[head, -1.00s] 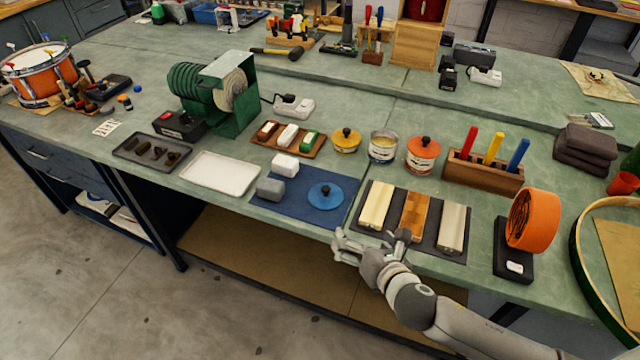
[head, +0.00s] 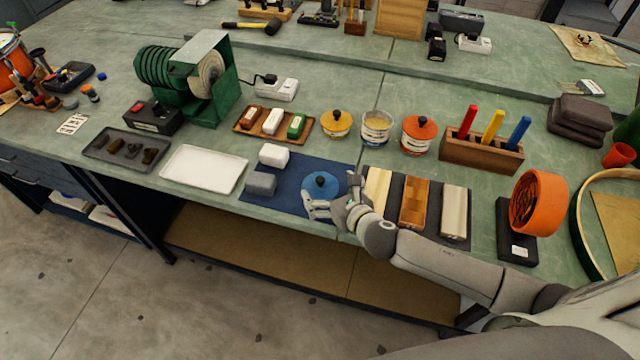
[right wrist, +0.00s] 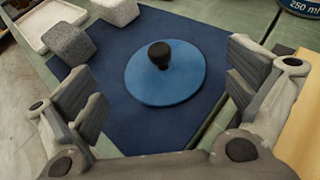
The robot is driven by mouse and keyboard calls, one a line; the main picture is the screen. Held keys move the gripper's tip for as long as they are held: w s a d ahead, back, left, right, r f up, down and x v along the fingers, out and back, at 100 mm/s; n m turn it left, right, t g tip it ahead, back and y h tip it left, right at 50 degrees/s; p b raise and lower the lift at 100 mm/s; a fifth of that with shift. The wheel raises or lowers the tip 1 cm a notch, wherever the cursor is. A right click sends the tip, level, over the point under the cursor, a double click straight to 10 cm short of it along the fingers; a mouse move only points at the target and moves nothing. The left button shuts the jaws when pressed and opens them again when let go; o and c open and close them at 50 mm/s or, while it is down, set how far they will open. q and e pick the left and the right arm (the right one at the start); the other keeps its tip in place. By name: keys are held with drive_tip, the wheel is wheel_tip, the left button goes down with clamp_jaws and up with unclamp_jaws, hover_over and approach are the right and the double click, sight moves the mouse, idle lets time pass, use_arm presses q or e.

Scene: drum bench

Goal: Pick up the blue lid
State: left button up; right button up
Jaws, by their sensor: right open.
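The blue lid (head: 322,181) is a flat round disc with a black knob. It lies on a dark blue mat (head: 290,178) near the front edge of the bench. In the right wrist view the lid (right wrist: 166,76) sits ahead, between my right gripper's two spread fingers. My right gripper (head: 330,199) is open and empty. It is at the near side of the lid, and its fingers cover part of the lid's near edge in the head view. The fingers do not appear to grip the lid. My left gripper is not in view.
A grey block (head: 261,184) and a white block (head: 273,155) stand left of the lid on the mat. Planed wood pieces (head: 414,203) lie just right. Tins, including an orange-lidded one (head: 419,133), stand behind. A white tray (head: 204,169) is further left.

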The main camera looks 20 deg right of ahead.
sight(322, 182)
drive_tip(key=shift+w+a+p, duration=0.15)
drive_tip(key=shift+w+p, duration=0.2)
drive_tip(key=shift+w, duration=0.65)
drive_tip(key=shift+x, duration=1.1)
drive_tip(key=shift+w+f, duration=0.1)
drive_tip(key=shift+w, duration=0.15)
drive_tip(key=c, duration=0.6)
drive_tip(key=shift+c, duration=1)
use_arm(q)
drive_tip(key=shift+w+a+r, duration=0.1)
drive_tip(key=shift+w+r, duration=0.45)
